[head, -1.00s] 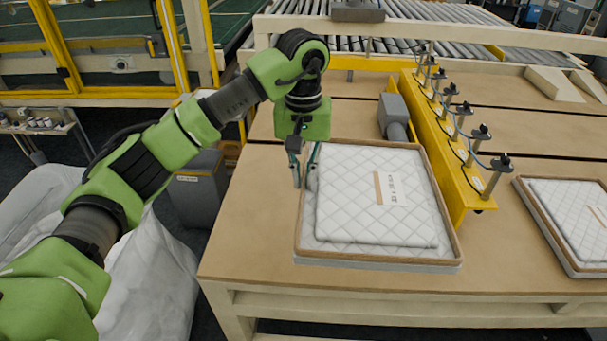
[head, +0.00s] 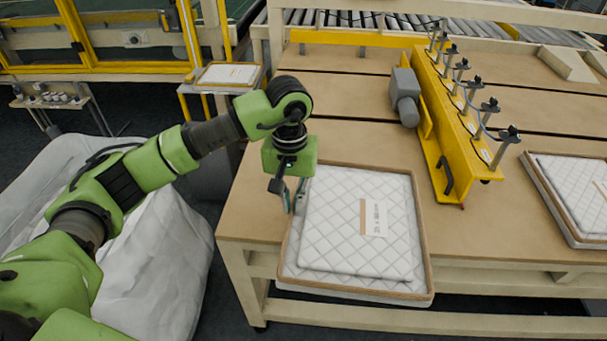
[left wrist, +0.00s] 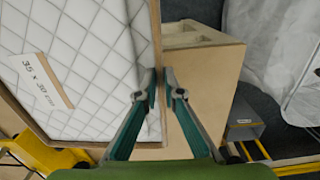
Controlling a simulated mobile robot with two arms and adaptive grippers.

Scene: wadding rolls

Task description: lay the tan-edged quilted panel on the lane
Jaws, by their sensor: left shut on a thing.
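The tan-edged quilted panel (head: 335,235) is white with a diamond stitch, a tan rim and a label strip. It reaches out past the front edge of the wooden bench (head: 350,135); I cannot tell how high it is above the top. My left gripper (head: 291,205) is shut on its left rim. In the left wrist view, the fingertips (left wrist: 161,76) close on either side of the tan edge of the panel (left wrist: 85,60). My right gripper is not in view. A roller conveyor (head: 350,19) lies at the back, which may be the lane.
A yellow rail (head: 450,120) with several upright nozzles and a grey motor (head: 405,97) stand right of the panel. Another quilted panel (head: 570,190) lies at the right. A framed panel (head: 230,74) sits on a stand at the back left. White bulky bags (head: 140,240) fill the left floor.

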